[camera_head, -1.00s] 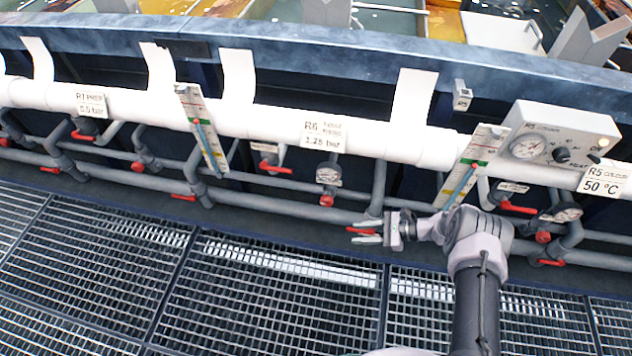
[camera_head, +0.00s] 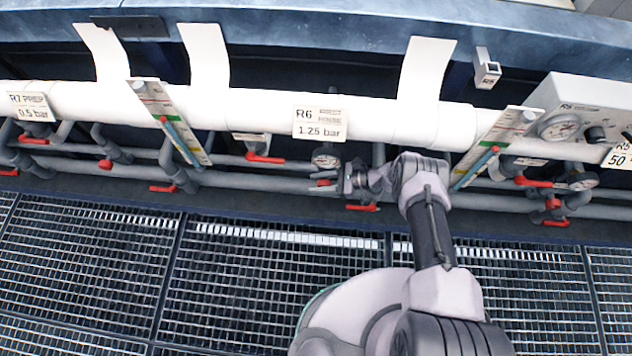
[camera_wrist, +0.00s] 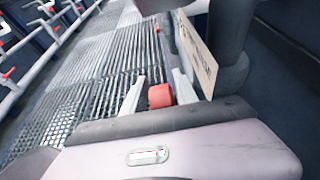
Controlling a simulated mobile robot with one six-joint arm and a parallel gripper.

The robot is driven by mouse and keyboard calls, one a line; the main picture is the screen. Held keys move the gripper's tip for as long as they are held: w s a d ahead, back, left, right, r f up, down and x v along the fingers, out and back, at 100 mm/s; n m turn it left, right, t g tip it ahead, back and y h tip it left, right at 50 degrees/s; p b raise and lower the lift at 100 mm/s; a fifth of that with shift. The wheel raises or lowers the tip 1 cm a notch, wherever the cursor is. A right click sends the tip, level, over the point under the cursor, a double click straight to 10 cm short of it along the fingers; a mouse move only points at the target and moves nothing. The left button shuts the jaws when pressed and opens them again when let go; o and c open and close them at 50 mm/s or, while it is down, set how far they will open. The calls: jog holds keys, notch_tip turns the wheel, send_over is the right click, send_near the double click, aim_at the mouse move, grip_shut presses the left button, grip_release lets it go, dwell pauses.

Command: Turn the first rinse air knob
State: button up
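A red round knob (camera_head: 325,182) sits below a small gauge (camera_head: 325,157), under the label R6 1.25 bar (camera_head: 319,124) on the white pipe. My gripper (camera_head: 332,182) is at this knob, reaching from the right. In the wrist view the red knob (camera_wrist: 160,96) lies between my two pale fingers (camera_wrist: 157,92). The fingers are apart, with a narrow gap on the left side. I cannot tell whether the right finger touches the knob. The knob is partly hidden by my gripper in the head view.
Grey pipes with red lever valves (camera_head: 264,158) run beside and below. A tilted level scale (camera_head: 170,122) stands left, another (camera_head: 495,148) right. A control box with a dial (camera_head: 560,127) is at the right. A label plate (camera_wrist: 197,55) is close to my fingers. Grating floor (camera_head: 270,270) is clear.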

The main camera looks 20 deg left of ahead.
aim_at(327, 182)
jog(key=shift+s+a+f, duration=0.1)
jog(key=shift+a, duration=0.2)
grip_shut()
jog(key=shift+r+y, duration=0.2)
jog(key=shift+y, duration=0.6)
grip_release()
jog(key=shift+d, duration=0.15)
jog(key=v, duration=0.7)
jog(key=shift+d+r, duration=0.1)
jog(key=shift+d, duration=0.05)
